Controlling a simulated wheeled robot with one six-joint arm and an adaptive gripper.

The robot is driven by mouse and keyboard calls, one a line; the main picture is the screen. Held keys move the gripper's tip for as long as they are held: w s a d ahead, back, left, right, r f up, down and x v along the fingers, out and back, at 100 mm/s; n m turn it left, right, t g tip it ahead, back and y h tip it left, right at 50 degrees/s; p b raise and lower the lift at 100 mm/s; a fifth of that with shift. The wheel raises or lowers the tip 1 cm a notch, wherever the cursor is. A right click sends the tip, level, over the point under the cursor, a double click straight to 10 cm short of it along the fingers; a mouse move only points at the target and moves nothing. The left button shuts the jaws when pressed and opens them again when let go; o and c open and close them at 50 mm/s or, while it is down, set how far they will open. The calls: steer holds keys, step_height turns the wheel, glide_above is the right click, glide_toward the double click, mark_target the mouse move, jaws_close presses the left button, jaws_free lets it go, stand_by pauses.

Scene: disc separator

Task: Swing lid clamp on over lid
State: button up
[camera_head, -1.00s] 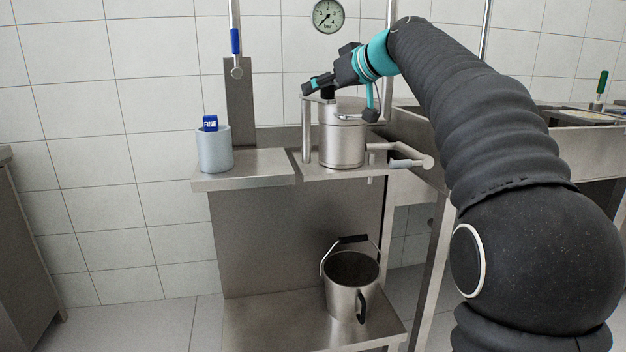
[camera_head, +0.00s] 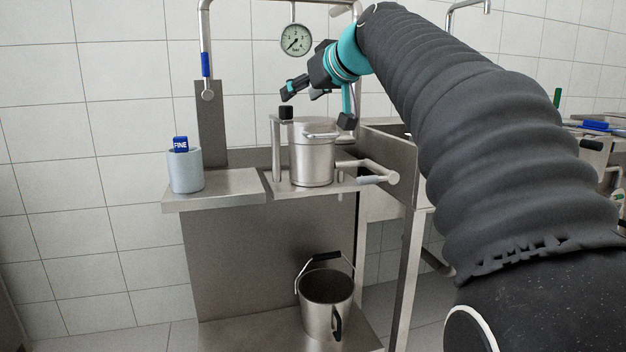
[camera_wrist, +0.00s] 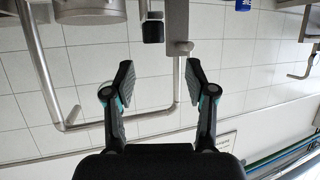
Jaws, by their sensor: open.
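The steel separator vessel (camera_head: 312,165) stands on the right part of the shelf, with its lid (camera_head: 320,133) on top. The lid clamp is a steel post (camera_head: 277,155) at the vessel's left, with a short arm and a black knob (camera_head: 286,112). In the head view the knob shows left of the lid's middle, near the post. My gripper (camera_head: 318,107) is open and empty above the vessel, apart from the knob. In the wrist view the open fingers (camera_wrist: 159,85) have nothing between them; the black knob (camera_wrist: 153,30) and vessel (camera_wrist: 90,12) lie beyond them.
A pale cup (camera_head: 186,172) with a blue FINE tag stands on the left shelf. A pressure gauge (camera_head: 296,40) and bent pipes rise behind. A steel outlet pipe (camera_head: 372,168) sticks out at right. A bucket (camera_head: 326,305) stands below.

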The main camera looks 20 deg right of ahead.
steer(key=v, duration=0.5)
steer(key=s+a+f+m+g+p, duration=0.1)
steer(key=s+a+f, duration=0.1)
steer(key=s+f, duration=0.2)
steer(key=s+a+f+m+g+h, duration=0.1)
steer(key=s+f, duration=0.4)
steer(key=f, duration=0.6)
steer(key=shift+s+a+g+h+p, duration=0.25)
steer(key=shift+a+g+h+p, duration=0.1)
steer(key=shift+g, duration=0.35)
